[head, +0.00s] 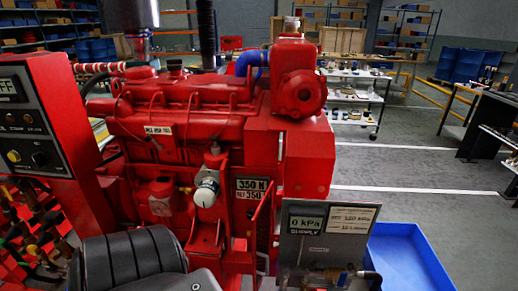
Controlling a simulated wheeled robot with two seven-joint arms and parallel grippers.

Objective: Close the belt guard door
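The red diesel pumpset (190,125) fills the left and middle of the head view. A red box-shaped cover (290,160) is on its right end, below the round red housing (299,94). A narrow red framed panel (262,222) stands below and left of this cover, beside the 350 plate (250,189). It is seen nearly edge-on and may be the belt guard door, but I cannot tell for sure. Its lower part is hidden behind the supply panel.
A grey supply gauge panel (325,232) stands in front at the lower right, with a blue bin (408,262) beside it. A control panel (30,125) is at the left. Open grey floor (410,165) lies to the right.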

